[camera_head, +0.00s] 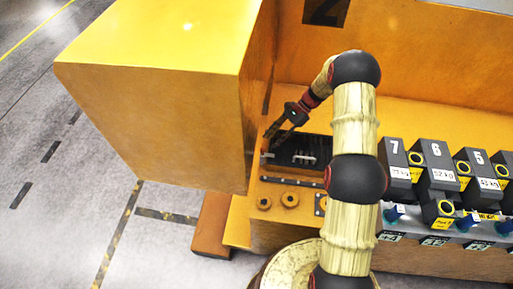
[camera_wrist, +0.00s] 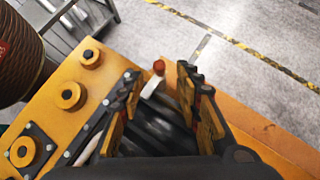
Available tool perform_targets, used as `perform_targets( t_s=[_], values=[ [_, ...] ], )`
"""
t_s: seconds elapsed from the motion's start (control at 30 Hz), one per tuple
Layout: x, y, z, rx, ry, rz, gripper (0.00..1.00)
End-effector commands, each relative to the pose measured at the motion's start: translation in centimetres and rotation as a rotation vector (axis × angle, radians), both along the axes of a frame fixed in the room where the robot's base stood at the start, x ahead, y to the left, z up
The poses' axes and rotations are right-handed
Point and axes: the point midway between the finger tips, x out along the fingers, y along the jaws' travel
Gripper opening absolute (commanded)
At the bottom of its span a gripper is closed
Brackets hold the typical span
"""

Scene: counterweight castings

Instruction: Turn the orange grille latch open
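An orange-red knob (camera_wrist: 158,67) with a pale bar (camera_wrist: 151,87) beside it shows in the wrist view, at the far edge of a dark slatted grille (camera_wrist: 165,135). I take the knob to be the latch. My gripper (camera_wrist: 157,80) is open, with one finger on each side of the knob and nothing clearly held. Whether a finger touches it I cannot tell. In the head view the dark grille (camera_head: 312,150) lies in the yellow deck, and my gripper (camera_head: 273,134) reaches down at its left end. The latch is hard to make out there.
A tall yellow block (camera_head: 150,110) stands close left of my gripper, and a yellow wall (camera_head: 430,50) rises behind. Round yellow bosses (camera_head: 290,199) sit in front of the grille. Numbered dark castings (camera_head: 437,165) stand to the right. Grey floor (camera_head: 60,200) is open at left.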

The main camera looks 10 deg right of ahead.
Motion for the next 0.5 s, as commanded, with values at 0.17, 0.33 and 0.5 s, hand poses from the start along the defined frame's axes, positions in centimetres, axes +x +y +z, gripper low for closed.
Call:
perform_targets(
  t_s=[0.17, 0.33, 0.5],
  values=[
    [-0.5, 1.5, -1.4, 0.000, 0.003, 0.003, 0.34],
    [-0.9, 3.4, -3.3, 0.000, 0.002, 0.004, 0.34],
    [-1.2, 4.7, -4.7, -0.001, 0.002, 0.002, 0.34]
  ],
)
